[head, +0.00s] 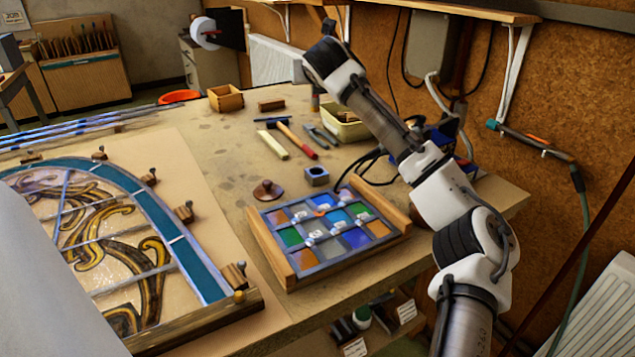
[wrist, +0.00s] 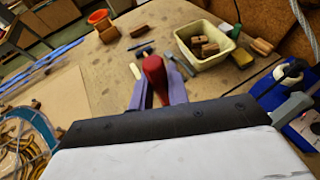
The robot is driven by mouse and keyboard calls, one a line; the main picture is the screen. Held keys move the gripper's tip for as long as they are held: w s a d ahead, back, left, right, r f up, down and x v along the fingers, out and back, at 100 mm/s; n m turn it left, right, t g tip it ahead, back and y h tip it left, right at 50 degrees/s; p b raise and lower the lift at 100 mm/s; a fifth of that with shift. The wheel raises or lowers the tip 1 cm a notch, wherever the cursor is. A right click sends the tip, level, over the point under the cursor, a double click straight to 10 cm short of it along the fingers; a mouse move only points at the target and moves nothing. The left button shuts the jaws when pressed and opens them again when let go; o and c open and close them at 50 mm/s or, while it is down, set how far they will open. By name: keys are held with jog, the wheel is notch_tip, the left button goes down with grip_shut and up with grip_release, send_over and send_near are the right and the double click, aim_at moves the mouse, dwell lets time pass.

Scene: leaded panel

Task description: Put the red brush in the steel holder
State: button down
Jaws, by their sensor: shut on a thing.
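My gripper (wrist: 158,96) shows in the wrist view with its two purple-grey fingers shut on the red brush (wrist: 154,70). The rounded red handle end sticks up between them; the bristle end is hidden. In the head view my arm's end is raised high above the back of the bench, and the fingers and brush cannot be made out there. The steel holder (head: 316,176) appears to be the small square grey box with an opening in its top, standing on the bench behind the glass panel. I cannot make it out in the wrist view.
A framed coloured glass panel (head: 327,233) lies in front of the holder. A pale tub (wrist: 203,46) holds blocks. A large leaded panel (head: 110,250) fills the left.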

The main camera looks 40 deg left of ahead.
notch_tip(320, 180, down, 20)
jog(key=p, duration=0.2)
jog(key=shift+w+d+r+p, duration=0.1)
jog(key=shift+p, duration=0.2)
jog(key=c, duration=1.3)
grip_release()
jog(key=shift+c, duration=0.2)
